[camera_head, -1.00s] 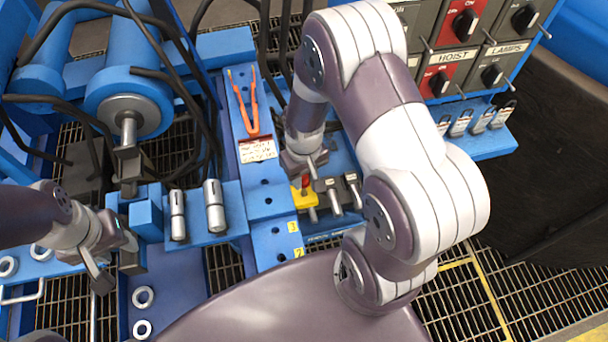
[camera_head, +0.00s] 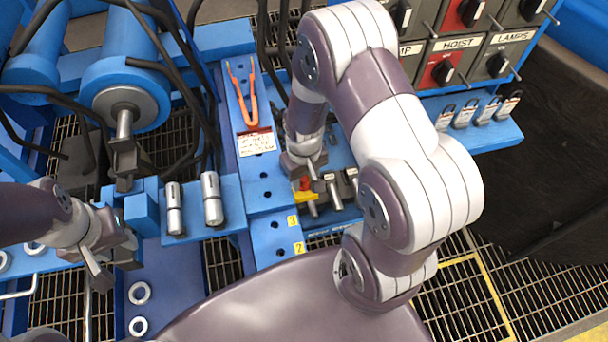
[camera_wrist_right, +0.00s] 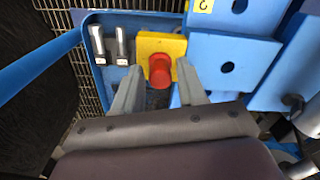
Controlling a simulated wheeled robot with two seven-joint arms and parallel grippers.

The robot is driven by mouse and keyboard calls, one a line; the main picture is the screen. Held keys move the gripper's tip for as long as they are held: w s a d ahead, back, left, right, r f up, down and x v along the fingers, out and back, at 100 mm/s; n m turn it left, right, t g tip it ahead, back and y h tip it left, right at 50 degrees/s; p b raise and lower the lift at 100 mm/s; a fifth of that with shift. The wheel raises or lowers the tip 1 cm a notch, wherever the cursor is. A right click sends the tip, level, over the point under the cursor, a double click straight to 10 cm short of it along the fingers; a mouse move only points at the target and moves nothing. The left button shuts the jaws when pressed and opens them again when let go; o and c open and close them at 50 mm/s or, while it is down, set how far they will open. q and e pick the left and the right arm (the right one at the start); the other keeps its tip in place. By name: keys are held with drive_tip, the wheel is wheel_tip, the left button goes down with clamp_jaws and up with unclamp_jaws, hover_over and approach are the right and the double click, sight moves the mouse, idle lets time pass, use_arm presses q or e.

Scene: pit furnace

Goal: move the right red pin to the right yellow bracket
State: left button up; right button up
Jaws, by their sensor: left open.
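The red pin (camera_wrist_right: 160,70) stands upright in the yellow bracket (camera_wrist_right: 165,44) in the right wrist view. In the head view the pin (camera_head: 305,183) and bracket (camera_head: 303,196) show only partly below my right gripper (camera_head: 307,174). In the wrist view my right gripper (camera_wrist_right: 158,86) is open, with one finger on each side of the pin's near end. I cannot tell whether the fingers touch it. My left gripper (camera_head: 108,268) is open and empty at the left, beside a blue block. No second yellow bracket is clearly visible.
Two metal cylinders (camera_head: 212,198) stand on the blue shelf at the left. Orange pliers (camera_head: 251,105) lie on the blue panel. Grey-silver pins (camera_wrist_right: 121,46) stand beside the bracket. Padlocks (camera_head: 464,114) and a switch panel (camera_head: 458,43) are at the right. Black hoses hang behind.

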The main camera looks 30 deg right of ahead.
drive_tip(key=shift+o, duration=0.9)
drive_tip(key=shift+r, duration=0.1)
wheel_tip(320, 180, up, 12)
drive_tip(key=p, duration=0.4)
drive_tip(key=shift+r, duration=0.25)
